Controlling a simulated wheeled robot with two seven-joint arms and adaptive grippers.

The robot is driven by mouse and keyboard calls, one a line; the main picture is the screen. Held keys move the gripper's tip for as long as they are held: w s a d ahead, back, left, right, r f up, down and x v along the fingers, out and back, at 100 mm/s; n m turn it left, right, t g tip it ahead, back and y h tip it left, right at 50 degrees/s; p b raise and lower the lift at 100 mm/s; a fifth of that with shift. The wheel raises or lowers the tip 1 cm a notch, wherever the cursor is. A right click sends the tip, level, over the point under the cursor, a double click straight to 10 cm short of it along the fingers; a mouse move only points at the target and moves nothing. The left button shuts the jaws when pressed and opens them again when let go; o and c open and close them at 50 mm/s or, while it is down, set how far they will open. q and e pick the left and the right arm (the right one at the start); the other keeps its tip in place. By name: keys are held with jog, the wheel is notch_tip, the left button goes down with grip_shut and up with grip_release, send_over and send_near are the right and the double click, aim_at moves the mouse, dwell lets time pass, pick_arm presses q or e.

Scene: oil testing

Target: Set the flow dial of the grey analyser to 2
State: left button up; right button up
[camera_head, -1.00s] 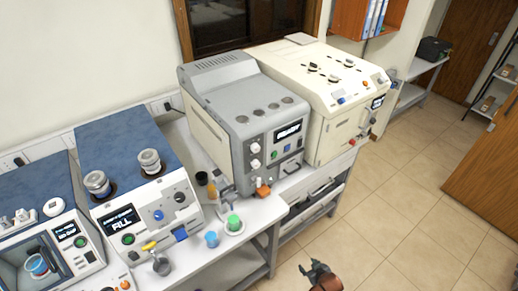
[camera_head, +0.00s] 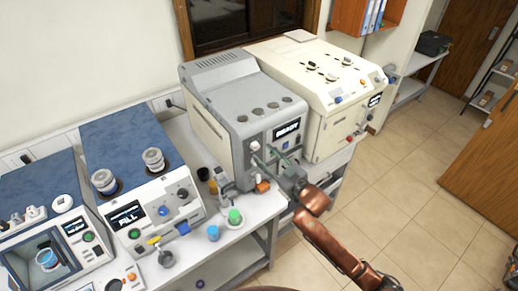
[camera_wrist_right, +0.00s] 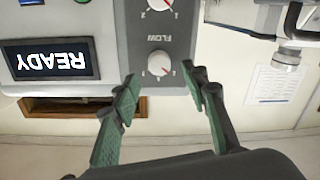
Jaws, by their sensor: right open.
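The grey analyser (camera_head: 215,98) stands on the bench, its lit screen (camera_head: 286,131) reading READY. Its white flow dial (camera_wrist_right: 158,64) shows upside down in the right wrist view, beside the FLOW label. In the head view it is the upper white dial (camera_head: 254,146). A red mark points to the picture's lower right in the wrist view; I cannot read its setting. My right gripper (camera_wrist_right: 160,74) is open, its green-padded fingers either side of the flow dial in the picture; contact is unclear. It also shows before the front panel (camera_head: 265,155). My left gripper is out of view.
A second white dial (camera_wrist_right: 160,4) is close by on the same panel. A cream machine (camera_head: 315,80) stands right of the analyser. Cups, including a green-topped one (camera_head: 235,217), stand on the bench in front.

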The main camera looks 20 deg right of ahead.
aim_at(257, 148)
jog(key=x, duration=0.2)
jog(key=shift+w+a, duration=0.15)
jog(key=shift+w, duration=0.25)
jog(key=shift+w+a+p, duration=0.25)
jog(key=shift+w+p, duration=0.05)
jog(key=shift+w, duration=0.35)
jog(key=shift+c, duration=0.3)
grip_shut()
